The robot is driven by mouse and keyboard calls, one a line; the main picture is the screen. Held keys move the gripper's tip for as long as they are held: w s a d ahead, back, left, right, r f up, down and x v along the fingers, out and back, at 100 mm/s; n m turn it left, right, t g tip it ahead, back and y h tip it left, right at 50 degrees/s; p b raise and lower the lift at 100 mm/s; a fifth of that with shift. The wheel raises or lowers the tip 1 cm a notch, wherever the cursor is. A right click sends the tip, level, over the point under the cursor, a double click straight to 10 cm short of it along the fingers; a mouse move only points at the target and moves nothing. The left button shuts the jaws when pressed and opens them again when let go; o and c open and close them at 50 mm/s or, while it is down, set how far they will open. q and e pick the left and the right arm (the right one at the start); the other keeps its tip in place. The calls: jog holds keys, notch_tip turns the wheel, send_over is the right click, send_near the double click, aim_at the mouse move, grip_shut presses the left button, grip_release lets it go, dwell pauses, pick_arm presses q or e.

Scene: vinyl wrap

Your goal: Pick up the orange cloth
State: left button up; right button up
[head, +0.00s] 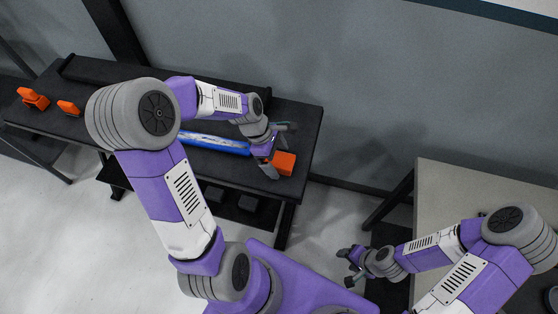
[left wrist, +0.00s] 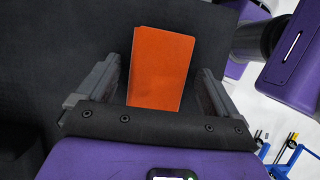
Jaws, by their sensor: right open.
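The orange cloth (head: 284,162) is a small folded rectangle near the right end of the black table. In the left wrist view the cloth (left wrist: 160,68) lies flat between the two fingers, with dark gaps on both sides. My left gripper (head: 277,150) is open over the cloth; its fingers do not visibly touch it. My right gripper (head: 347,267) is open and empty, away from the cloth, near the grey table.
A blue and white roll (head: 212,143) lies on the black table (head: 303,118), just left of the left gripper. Two orange tools, one (head: 33,98) at the far left and one (head: 68,107) beside it, lie there too. A grey table (head: 450,190) stands at right.

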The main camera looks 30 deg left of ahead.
aim_at(277, 159)
pick_arm(q)
jog(key=c, duration=0.9)
jog(key=shift+r, duration=0.1)
jog(key=shift+r, duration=0.25)
notch_tip(277, 159, up, 10)
jog(key=p, duration=0.4)
